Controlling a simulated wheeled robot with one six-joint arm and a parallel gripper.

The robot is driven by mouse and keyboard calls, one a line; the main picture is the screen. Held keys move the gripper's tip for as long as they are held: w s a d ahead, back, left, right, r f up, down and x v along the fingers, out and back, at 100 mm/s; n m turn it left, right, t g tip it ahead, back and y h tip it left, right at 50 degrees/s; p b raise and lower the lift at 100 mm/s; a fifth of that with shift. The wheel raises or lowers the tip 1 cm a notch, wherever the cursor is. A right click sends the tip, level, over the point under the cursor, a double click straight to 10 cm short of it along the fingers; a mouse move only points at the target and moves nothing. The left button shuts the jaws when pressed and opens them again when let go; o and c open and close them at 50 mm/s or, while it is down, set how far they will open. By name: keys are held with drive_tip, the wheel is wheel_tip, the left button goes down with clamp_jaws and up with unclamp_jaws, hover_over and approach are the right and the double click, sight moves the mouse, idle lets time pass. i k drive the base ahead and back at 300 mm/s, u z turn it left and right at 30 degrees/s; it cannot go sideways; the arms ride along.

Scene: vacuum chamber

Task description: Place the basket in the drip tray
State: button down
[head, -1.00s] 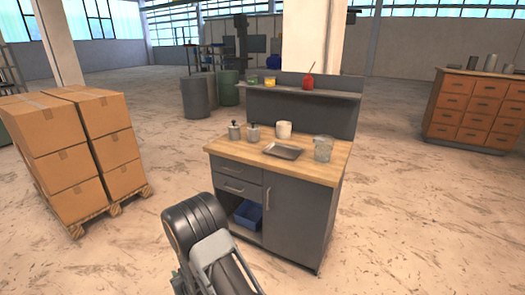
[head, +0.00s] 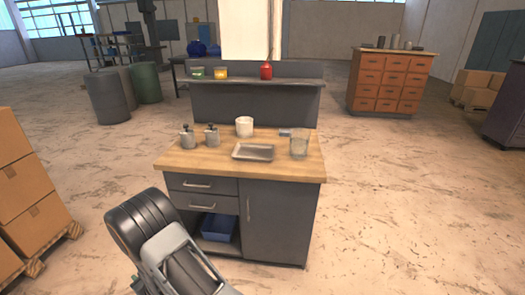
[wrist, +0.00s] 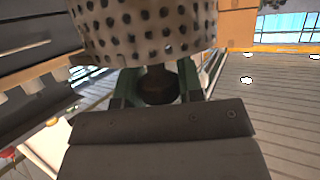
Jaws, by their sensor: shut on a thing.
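The basket (wrist: 145,25), a pale metal piece full of round holes, fills the top of the wrist view. My gripper (wrist: 157,85) is shut on it, with its green fingers below and beside a dark round part under the basket. The basket does not show in the head view. The drip tray (head: 253,152), a shallow grey metal rectangle, lies on the wooden bench top in the head view. It looks empty and stands well apart from my arm, which is at the lower left.
The workbench (head: 175,163) also holds two grey pump bottles (head: 199,137), a white cup (head: 244,127) and a clear glass beaker (head: 299,145) close right of the tray. A raised shelf (head: 250,80) with small jars stands behind. Cardboard boxes (head: 30,180) stand at left.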

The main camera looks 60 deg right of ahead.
sight(254, 153)
drive_tip(key=z, duration=0.75)
drive_tip(key=i, duration=0.75)
drive_tip(key=z, duration=0.8)
